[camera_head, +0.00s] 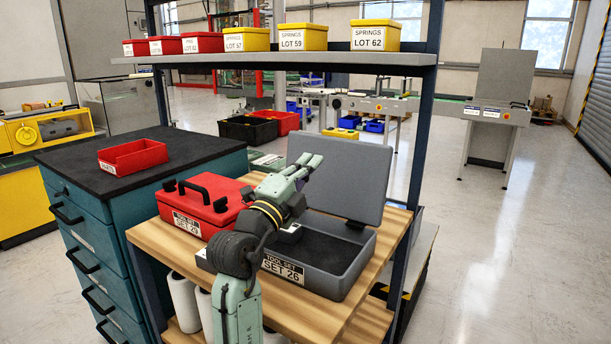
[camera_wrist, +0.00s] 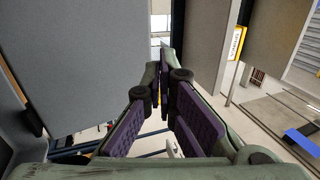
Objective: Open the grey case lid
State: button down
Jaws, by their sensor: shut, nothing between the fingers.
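The grey case (camera_head: 341,275), labelled "TOOL SET SET 26", sits on the wooden bench top. Its lid (camera_head: 345,195) stands raised at the back edge, well clear of the body, and the dark interior shows. My gripper (camera_head: 314,162) is in front of the upper left part of the lid, above the case; whether it touches the lid I cannot tell. In the wrist view the fingertips of my gripper (camera_wrist: 166,58) meet with nothing between them. A large grey surface fills the left of that view, probably the lid. My arm hides the left part of the case.
A shelf (camera_head: 270,60) with red and yellow bins hangs above, on dark posts. An open red bin (camera_head: 133,157) sits on the teal drawer cabinet (camera_head: 100,205).

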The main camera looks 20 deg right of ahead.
aim_at(335, 141)
jog(key=w+d+y, duration=0.1)
jog(key=w+d+r+g+y, duration=0.1)
jog(key=w+d, duration=0.1)
jog(key=w+d+r+g+p, duration=0.1)
jog(key=d, duration=0.1)
jog(key=shift+w+d+r+y, duration=0.15)
jog(key=shift+w+d+y, duration=0.05)
jog(key=shift+w+y, duration=0.2)
jog(key=shift+x, duration=1.05)
jog(key=shift+s, duration=0.1)
